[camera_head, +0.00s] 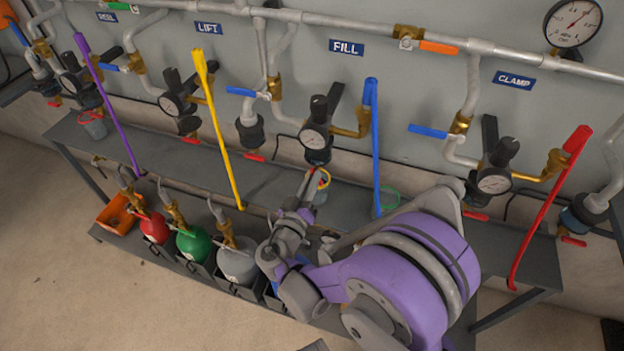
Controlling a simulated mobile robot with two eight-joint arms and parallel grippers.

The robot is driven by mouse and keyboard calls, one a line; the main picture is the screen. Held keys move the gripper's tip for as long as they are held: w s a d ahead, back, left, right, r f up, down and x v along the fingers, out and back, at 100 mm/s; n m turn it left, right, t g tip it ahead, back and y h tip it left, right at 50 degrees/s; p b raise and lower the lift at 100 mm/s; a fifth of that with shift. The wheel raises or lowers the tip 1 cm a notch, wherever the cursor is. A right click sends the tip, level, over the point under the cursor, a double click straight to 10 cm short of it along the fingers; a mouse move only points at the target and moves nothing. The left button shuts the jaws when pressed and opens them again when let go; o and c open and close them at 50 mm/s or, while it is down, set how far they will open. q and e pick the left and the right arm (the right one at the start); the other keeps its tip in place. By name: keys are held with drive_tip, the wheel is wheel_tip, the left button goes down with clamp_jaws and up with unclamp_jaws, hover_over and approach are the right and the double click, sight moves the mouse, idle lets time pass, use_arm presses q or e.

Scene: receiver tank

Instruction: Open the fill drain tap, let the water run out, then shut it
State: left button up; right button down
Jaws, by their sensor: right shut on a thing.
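The FILL sign (346,47) hangs on the wall above a black regulator with a round gauge (314,139) and a dark bowl below it (318,157). My right gripper (316,180) is right under this bowl, where the fill drain tap sits, and is shut on it. The tap's handle is mostly hidden by the fingers, so I cannot tell its angle. A small grey bucket (321,198) with a yellow-orange rim is just behind and below the gripper. I cannot see any water running. My left gripper is not in view.
Other red drain taps show under the lift (191,140) and clamp (475,216) units. A blue hose (375,150) hangs right of the gripper, a yellow one (219,130) left. A green-rimmed bucket (389,199) stands on the grey bench (270,182). Several bottles stand below.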

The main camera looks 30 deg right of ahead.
drive_tip(key=c, duration=1.2)
unclamp_jaws()
drive_tip(key=v, duration=1)
drive_tip(key=shift+s+a+p, duration=0.25)
drive_tip(key=shift+s+p, duration=0.1)
